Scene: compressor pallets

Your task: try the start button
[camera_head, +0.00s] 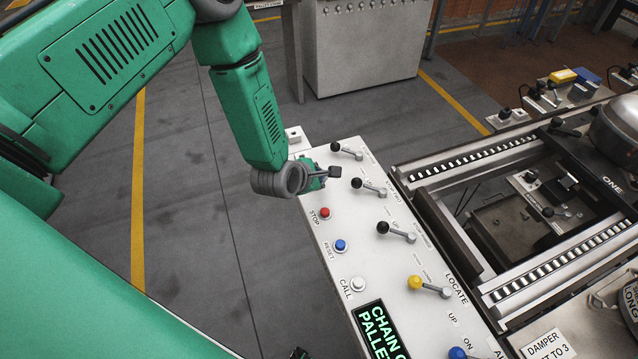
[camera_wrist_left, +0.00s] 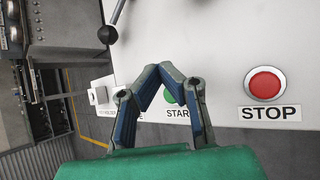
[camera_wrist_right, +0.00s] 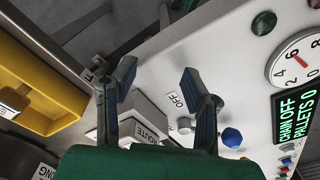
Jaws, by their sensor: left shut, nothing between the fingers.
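The control panel (camera_head: 345,232) is a white sloped box below my left arm. Its green start button (camera_wrist_left: 171,97) shows in the left wrist view above a START label (camera_wrist_left: 178,114), partly covered by my fingers. In the head view the button is hidden by my left gripper (camera_head: 333,172). That gripper is shut and empty, its fingertips (camera_wrist_left: 167,71) together in front of the panel beside the button; whether they touch it I cannot tell. My right gripper (camera_wrist_right: 160,74) is open and empty, seen only in its wrist view. The panel display (camera_wrist_right: 298,118) reads CHAIN OFF, PALLETS 0.
The red STOP button (camera_head: 325,213), blue RESET button (camera_head: 340,245) and white CALL button (camera_head: 358,284) lie nearer on the panel. Several levers, one a black-knobbed lever (camera_head: 345,150), stand along it. A roller conveyor (camera_head: 478,160) is at right. Floor left of the panel is clear.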

